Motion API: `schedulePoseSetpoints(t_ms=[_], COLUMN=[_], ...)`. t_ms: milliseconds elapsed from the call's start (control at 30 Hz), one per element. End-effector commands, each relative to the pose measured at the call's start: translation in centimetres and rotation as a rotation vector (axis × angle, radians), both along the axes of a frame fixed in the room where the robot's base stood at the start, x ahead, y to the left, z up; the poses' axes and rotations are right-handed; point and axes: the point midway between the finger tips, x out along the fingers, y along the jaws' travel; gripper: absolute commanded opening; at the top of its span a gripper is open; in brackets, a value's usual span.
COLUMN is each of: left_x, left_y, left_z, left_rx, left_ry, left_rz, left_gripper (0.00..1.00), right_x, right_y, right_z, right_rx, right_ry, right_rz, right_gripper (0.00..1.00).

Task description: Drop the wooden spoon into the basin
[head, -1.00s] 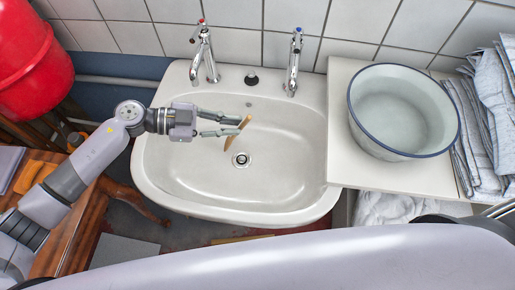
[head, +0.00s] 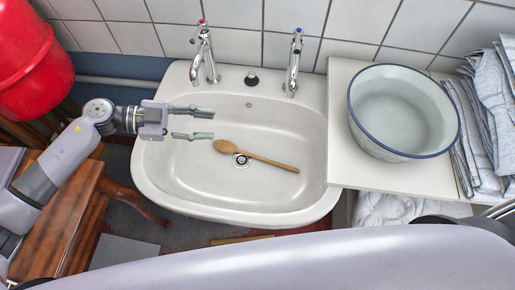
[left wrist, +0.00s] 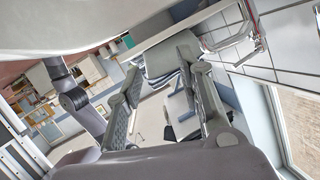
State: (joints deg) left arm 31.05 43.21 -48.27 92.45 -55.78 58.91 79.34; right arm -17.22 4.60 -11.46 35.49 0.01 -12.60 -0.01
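The wooden spoon (head: 262,158) lies in the white wash basin (head: 190,175). My right gripper is not in view.
Two taps (head: 205,55) stand at the basin's back edge. A white enamel bowl (head: 403,112) with a blue rim stands on the counter to the right, beside folded cloths (head: 470,130). A red bucket (head: 35,60) is at the upper left, above a wooden table (head: 75,215).

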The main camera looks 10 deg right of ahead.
Motion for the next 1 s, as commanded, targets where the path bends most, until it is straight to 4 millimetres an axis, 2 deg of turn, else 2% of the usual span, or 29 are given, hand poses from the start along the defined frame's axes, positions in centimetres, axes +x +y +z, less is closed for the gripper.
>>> schedulePoseSetpoints(t_ms=[100,333,1000], left_x=[0.2,0.3,0.4], left_y=[2.4,5.0,5.4], left_z=[0.6,1.4,1.6], left_rx=[0.004,0.001,0.000], left_ry=[0.000,0.000,-0.001], left_rz=[0.002,-0.001,0.000], left_gripper=[0.35,0.35,0.35], right_x=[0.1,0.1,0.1], right_y=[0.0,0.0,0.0], right_z=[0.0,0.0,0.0], right_rx=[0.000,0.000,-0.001], right_ry=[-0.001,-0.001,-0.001], right_rz=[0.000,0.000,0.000], right_gripper=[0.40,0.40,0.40])
